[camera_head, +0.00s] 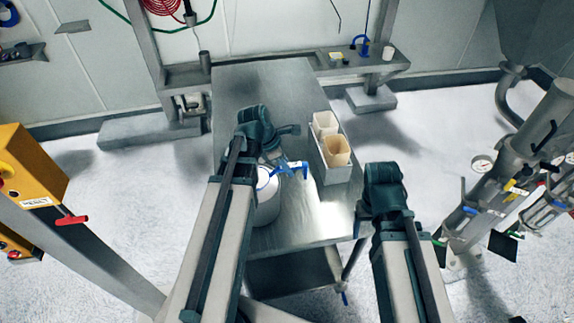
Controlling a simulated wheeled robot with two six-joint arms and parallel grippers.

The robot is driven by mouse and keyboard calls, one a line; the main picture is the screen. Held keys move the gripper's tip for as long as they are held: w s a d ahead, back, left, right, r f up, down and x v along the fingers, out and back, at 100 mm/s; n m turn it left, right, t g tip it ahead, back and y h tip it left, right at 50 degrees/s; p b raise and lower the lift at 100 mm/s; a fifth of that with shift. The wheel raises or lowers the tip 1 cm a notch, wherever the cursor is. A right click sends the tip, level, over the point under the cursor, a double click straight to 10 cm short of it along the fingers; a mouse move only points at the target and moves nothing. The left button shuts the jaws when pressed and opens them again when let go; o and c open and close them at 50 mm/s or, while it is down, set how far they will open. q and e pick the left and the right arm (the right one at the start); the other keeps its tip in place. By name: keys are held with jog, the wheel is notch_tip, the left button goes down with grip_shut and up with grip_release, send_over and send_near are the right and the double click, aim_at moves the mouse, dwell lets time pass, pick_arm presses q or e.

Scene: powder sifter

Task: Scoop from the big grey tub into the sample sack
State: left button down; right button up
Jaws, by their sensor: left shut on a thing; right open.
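The big grey tub (266,208) stands at the left front edge of the steel table, its white-and-blue rim partly hidden by my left arm. My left gripper (280,160) is over the tub's far right side. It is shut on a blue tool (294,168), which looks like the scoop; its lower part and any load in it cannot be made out. Two open paper sacks stand in a grey holder to the right: a white one (325,122) and a tan one (338,152). I cannot tell which is the sample sack. My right gripper (383,190) is open at the table's right edge, its fingers mostly hidden.
The steel table (262,82) is bare at its far end and front right. A yellow control box (30,170) stands at the left. Metal pipework with a gauge (482,163) stands at the right. A shelf (352,66) with small items runs behind the table.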

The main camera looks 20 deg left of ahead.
pick_arm(q)
jog(key=shift+r+p, duration=2)
jog(key=shift+r, duration=0.25)
jog(key=shift+w, duration=0.1)
jog(key=shift+w+a+f+n+g+h+b, duration=0.25)
jog(key=shift+w+a+g+h+b, duration=0.2)
jog(key=shift+w+g+h+b, duration=0.4)
jog(key=shift+w+a+f+n+g+h+b, duration=0.25)
jog(key=shift+w+a+g+h+b, duration=0.3)
jog(key=shift+g+b, duration=0.6)
jog(key=shift+s+d+g, duration=0.1)
jog(key=shift+d+g, duration=0.05)
jog(key=shift+g, duration=0.15)
jog(key=shift+s+r+p, duration=0.1)
jog(key=shift+p, duration=0.2)
